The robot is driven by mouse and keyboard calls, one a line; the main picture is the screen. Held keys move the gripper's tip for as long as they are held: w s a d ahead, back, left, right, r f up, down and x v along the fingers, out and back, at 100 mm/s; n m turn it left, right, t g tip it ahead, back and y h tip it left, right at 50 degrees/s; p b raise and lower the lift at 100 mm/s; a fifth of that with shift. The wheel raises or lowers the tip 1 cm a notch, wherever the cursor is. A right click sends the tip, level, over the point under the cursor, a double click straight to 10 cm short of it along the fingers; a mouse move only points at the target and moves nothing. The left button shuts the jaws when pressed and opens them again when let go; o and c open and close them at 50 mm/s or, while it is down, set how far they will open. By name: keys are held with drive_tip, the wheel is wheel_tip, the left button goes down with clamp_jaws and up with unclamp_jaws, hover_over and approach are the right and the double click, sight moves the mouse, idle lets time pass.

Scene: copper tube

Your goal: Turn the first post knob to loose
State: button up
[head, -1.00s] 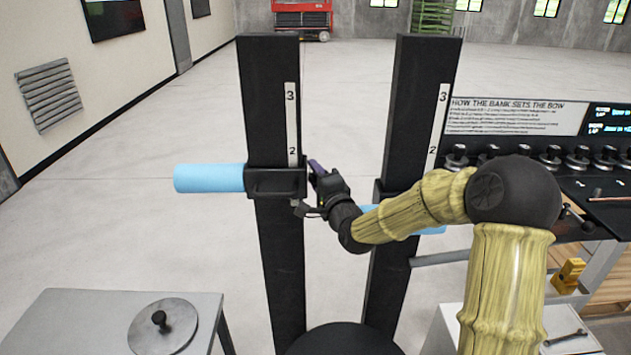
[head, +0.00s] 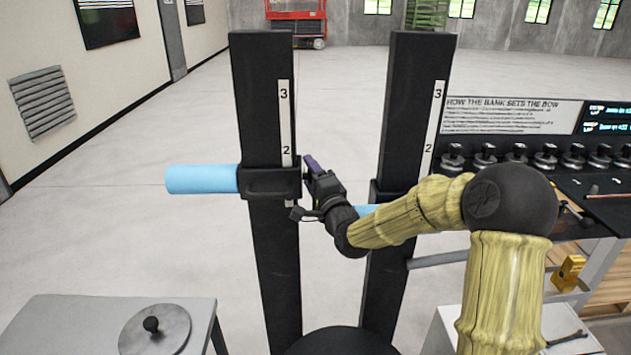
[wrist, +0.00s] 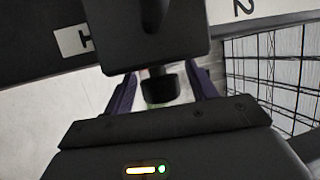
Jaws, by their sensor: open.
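The first post (head: 262,110) is the tall black upright on the left, with a white number strip showing 2 and 3. A black bracket (head: 270,184) wraps it a little below the 2. In the wrist view the bracket (wrist: 155,35) is close ahead, and a short dark knob (wrist: 158,90) sticks out of it toward me. My gripper (head: 308,180) is at the bracket's right side. In the wrist view its purple fingers (wrist: 162,93) are open, one on each side of the knob, with gaps visible. The knob is not clear in the head view.
A light blue tube (head: 200,179) juts left from the bracket. A second black post (head: 415,110) stands right, partly behind my arm. A grey table (head: 70,325) with a round disc (head: 155,329) is front left. A workbench with several knobs (head: 485,157) is at right.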

drive_tip(key=b+v, duration=0.2)
drive_tip(key=v, duration=1.5)
drive_tip(key=shift+s, duration=0.2)
drive_tip(key=shift+d, duration=0.1)
